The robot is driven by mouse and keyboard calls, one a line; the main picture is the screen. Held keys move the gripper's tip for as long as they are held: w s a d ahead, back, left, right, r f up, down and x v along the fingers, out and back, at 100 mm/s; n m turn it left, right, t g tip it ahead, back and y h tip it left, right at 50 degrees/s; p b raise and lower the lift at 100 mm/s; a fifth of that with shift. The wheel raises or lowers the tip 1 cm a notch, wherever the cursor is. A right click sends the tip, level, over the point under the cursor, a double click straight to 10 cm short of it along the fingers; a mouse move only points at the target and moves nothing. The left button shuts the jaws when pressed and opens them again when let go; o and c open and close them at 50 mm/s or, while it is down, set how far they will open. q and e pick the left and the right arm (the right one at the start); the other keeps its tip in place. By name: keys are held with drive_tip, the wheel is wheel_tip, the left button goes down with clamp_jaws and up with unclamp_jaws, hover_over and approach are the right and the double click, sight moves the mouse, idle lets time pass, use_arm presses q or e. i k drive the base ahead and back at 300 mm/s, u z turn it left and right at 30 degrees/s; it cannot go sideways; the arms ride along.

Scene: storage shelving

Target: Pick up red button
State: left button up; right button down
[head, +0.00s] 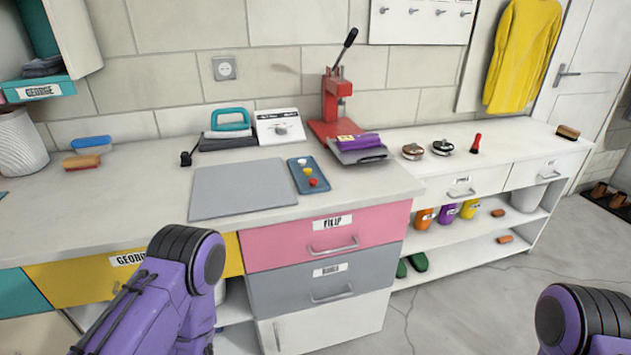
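The red button (313,182) lies on a small blue tray (319,188) on the counter, at the tray's front end. A yellow button (302,162) and a whitish one (307,171) lie behind it in the same tray. My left arm comes in at the lower left, in front of the counter, and my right arm shows at the lower right edge. Neither gripper's fingers show in the head view, so both are out of sight. No gripper is at the tray.
A grey mat (243,189) lies left of the tray. A red lever press (337,100) stands behind, with a purple item (359,142) on a dark holder right of the tray. Drawers (328,236) front the counter. The counter's left front is mostly clear.

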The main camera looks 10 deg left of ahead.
sight(313, 183)
drive_tip(key=z, duration=0.55)
drive_tip(key=k, duration=1.3)
drive_tip(key=z, duration=0.75)
drive_tip(key=i, duration=2)
drive_tip(key=u, duration=1.35)
drive_tip(key=i, duration=0.7)
drive_tip(key=u, duration=0.85)
